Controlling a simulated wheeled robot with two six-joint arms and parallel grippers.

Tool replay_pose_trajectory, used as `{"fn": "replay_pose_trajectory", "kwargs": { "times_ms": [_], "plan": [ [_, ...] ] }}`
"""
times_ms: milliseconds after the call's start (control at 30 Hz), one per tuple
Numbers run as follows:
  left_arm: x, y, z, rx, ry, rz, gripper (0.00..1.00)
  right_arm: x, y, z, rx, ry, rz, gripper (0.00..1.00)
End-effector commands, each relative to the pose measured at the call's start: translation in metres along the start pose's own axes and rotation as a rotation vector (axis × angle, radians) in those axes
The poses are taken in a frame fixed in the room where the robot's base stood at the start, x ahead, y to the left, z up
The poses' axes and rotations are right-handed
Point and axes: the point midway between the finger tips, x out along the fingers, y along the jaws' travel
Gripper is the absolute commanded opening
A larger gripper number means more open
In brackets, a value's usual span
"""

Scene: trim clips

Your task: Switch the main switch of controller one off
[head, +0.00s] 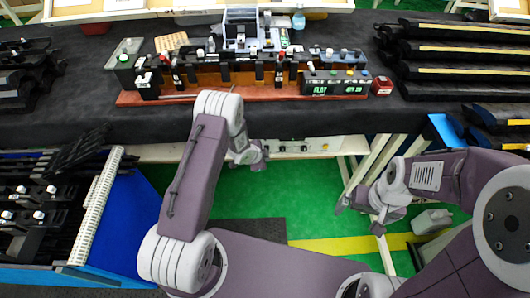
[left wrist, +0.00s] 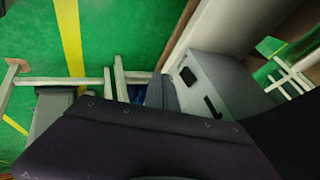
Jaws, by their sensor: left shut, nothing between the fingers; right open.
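A pale grey control box (head: 300,146) is mounted under the front edge of the bench, with small dark knobs and an orange spot on its face. It may be controller one; no label is readable and I cannot make out its main switch position. My left gripper (head: 262,158) is shut and empty, just in front of the box's left end; I cannot tell if it touches. In the left wrist view a grey box (left wrist: 232,82) shows a black square part and a black slot; the fingers are not clear there. My right gripper (head: 360,207) is open and empty, lower right over the floor.
The dark bench top (head: 60,122) holds a reddish fixture board (head: 200,93) with several clips and a small display unit (head: 335,84). Black trim parts (head: 450,50) are stacked at right. A blue bin (head: 130,225) stands at left. Green floor is open between.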

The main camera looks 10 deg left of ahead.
Motion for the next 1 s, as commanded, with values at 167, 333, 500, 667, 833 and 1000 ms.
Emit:
{"fn": "replay_pose_trajectory", "kwargs": {
  "times_ms": [167, 333, 500, 667, 833, 1000],
  "plan": [
    [0.014, -0.024, 0.001, 0.001, 0.002, -0.001, 0.00, -0.006, 0.000, -0.001, 0.000, 0.000, 0.000, 1.00],
    [0.020, -0.032, 0.002, 0.000, 0.000, 0.000, 0.00, -0.007, 0.000, -0.001, 0.000, 0.000, 0.000, 1.00],
    [0.021, -0.033, 0.002, 0.000, 0.000, 0.000, 0.00, -0.007, 0.000, -0.001, 0.000, 0.000, 0.000, 1.00],
    [0.021, -0.033, 0.003, 0.000, 0.000, 0.000, 0.00, -0.007, 0.000, -0.001, 0.000, 0.000, 0.000, 1.00],
    [0.025, -0.035, 0.004, 0.000, 0.000, 0.000, 0.00, -0.006, 0.000, -0.001, 0.000, 0.000, 0.000, 1.00],
    [0.024, -0.036, 0.003, 0.000, 0.000, -0.001, 0.00, -0.007, 0.000, -0.001, 0.000, 0.000, 0.000, 1.00]
  ]
}}
